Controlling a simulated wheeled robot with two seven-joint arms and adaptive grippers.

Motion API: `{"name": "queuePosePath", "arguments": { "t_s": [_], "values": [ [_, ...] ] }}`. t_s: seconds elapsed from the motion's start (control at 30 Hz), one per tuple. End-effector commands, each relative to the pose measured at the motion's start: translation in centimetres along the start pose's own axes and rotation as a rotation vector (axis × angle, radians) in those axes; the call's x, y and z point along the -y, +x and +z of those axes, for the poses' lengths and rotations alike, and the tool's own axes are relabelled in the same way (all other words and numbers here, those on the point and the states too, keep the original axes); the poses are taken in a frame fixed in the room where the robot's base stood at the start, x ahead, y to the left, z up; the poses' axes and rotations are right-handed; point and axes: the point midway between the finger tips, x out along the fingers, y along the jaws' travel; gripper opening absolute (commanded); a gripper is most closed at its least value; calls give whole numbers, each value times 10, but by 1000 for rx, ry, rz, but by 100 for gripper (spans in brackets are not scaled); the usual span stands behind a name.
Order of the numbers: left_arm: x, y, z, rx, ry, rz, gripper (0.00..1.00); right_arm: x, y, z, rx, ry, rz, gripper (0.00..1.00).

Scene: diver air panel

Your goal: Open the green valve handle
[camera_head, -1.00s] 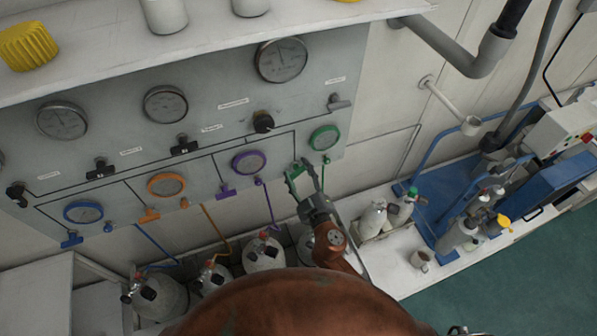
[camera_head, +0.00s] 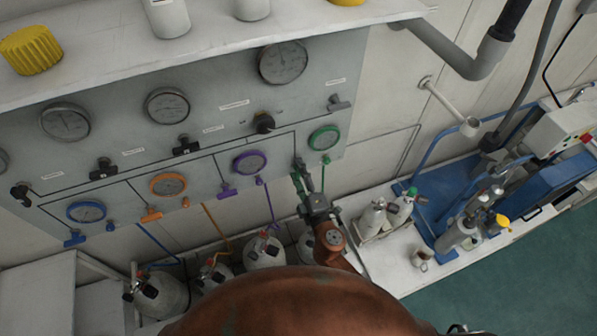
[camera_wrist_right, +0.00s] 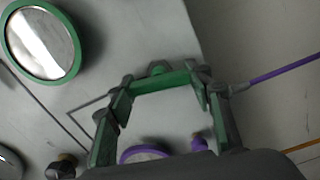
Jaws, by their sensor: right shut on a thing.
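The green valve handle shows in the wrist view as a green bar (camera_wrist_right: 165,82) in front of the grey panel, spanning the space between my fingertips. My right gripper (camera_head: 302,172) is at the panel's lower right, below and left of the green-ringed gauge (camera_head: 323,138). In the wrist view, the right gripper (camera_wrist_right: 160,88) has one finger at each end of the bar and is shut on the handle. In the head view the fingers hide most of the handle. My left gripper is not in view.
A purple valve handle (camera_head: 227,192) and purple-ringed gauge (camera_head: 249,163) are left of the gripper. Orange and blue valves are farther left. Gas cylinders (camera_head: 263,252) stand below the panel. Small bottles (camera_head: 373,217) and a blue frame (camera_head: 432,205) are to the right.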

Motion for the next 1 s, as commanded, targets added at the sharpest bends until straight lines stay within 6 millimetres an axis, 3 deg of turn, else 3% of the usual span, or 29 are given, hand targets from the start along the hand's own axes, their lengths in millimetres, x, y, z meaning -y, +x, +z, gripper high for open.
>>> {"name": "queuePosePath", "arguments": {
  "t_s": [0.57,0.6,0.83,1.0],
  "values": [
    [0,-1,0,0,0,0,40,0,0,-1,-2,-31,1,23],
    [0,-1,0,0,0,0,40,0,0,-1,-2,-31,1,50],
    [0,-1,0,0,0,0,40,0,0,0,-1,-30,0,65],
    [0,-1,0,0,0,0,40,0,0,0,0,-30,0,65]
  ]
}}
